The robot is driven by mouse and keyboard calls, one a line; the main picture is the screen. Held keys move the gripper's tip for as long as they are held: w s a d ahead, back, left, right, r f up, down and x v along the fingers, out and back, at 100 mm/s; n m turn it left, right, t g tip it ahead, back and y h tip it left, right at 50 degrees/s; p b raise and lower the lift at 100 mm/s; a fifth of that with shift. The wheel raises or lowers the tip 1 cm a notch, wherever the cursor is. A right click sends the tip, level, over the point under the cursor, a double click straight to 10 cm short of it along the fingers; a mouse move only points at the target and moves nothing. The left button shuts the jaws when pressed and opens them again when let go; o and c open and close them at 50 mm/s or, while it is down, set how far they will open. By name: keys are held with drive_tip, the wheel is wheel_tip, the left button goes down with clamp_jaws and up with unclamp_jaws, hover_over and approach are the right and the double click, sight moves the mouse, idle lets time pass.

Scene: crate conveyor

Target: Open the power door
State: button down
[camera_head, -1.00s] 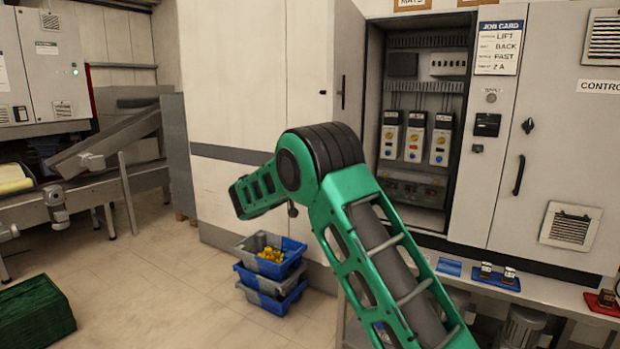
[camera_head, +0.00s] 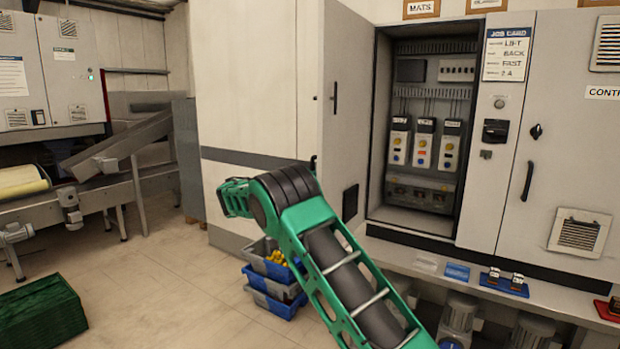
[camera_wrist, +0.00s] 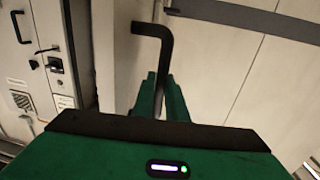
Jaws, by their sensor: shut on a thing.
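The grey power door (camera_head: 345,120) stands wide open at the left side of the power cabinet (camera_head: 485,190) in the head view. It has a dark handle (camera_head: 335,97) and a dark vent low down. My gripper (camera_wrist: 160,88) is shut on a black bent bar (camera_wrist: 164,55), which rises between the green fingers and bends left at its top. In the head view my gripper is hidden behind my arm. A small dark tip shows just above my arm's black joint; I cannot tell if it is the bar. Contact between bar and door is not clear.
Three breaker units (camera_head: 424,148) show inside the open cabinet. A job card (camera_head: 508,54) hangs right of the opening. A low bench (camera_head: 545,300) runs below. Stacked crates (camera_head: 275,292) stand on the floor behind my arm. A green crate (camera_head: 40,315) is at lower left.

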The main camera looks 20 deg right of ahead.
drive_tip(key=shift+s+d+r, duration=0.1)
drive_tip(key=shift+d+r, duration=0.05)
drive_tip(key=shift+d, duration=0.15)
drive_tip(key=c, duration=2)
unclamp_jaws()
drive_tip(key=shift+c, duration=0.2)
drive_tip(key=shift+a, duration=0.2)
drive_tip(key=v, duration=1)
drive_tip(key=shift+a, duration=0.25)
drive_tip(key=shift+s, duration=0.1)
